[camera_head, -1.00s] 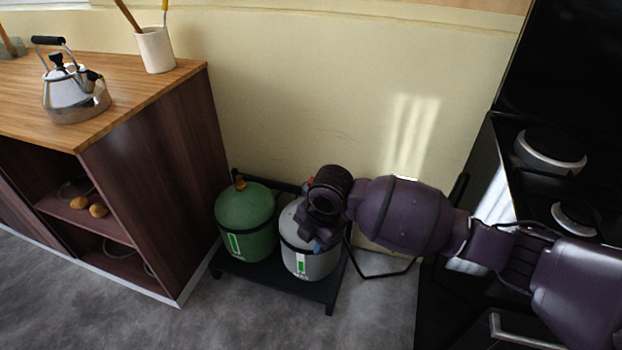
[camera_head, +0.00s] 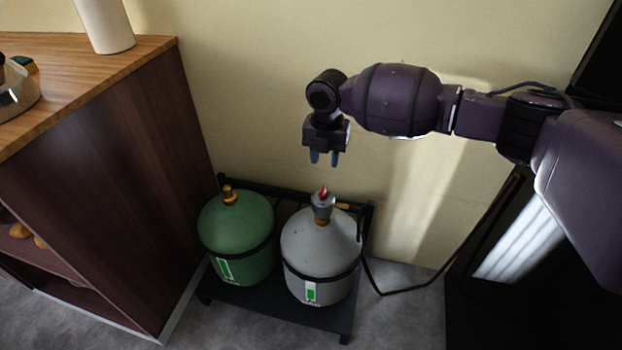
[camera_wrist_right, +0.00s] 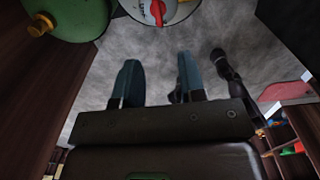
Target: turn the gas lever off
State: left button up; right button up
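The red gas lever (camera_head: 324,191) sits on top of the valve of the grey gas cylinder (camera_head: 318,246). The lever (camera_wrist_right: 158,10) also shows at the top edge of the right wrist view, on the partly visible grey cylinder (camera_wrist_right: 183,13). My right gripper (camera_head: 324,158) points down above the lever, with a gap between them. Its two blue fingers are apart and empty; they also show in the right wrist view (camera_wrist_right: 159,75). My left gripper is not in view.
A green cylinder (camera_head: 236,238) stands left of the grey one on a black stand (camera_head: 270,304). A black hose (camera_head: 393,293) runs from the grey cylinder to the right. A wooden cabinet (camera_head: 130,190) is close on the left, and the yellow wall (camera_head: 250,80) is behind.

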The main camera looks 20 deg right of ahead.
aim_at(323, 190)
jog(key=f+b, duration=0.1)
jog(key=f, duration=0.3)
jog(key=f+b, duration=0.1)
jog(key=f, duration=0.2)
jog(key=f+b, duration=0.1)
jog(key=f, duration=0.3)
jog(key=shift+w+d+f, duration=0.15)
jog(key=shift+w+f, duration=0.15)
jog(key=shift+w, duration=0.05)
grip_shut()
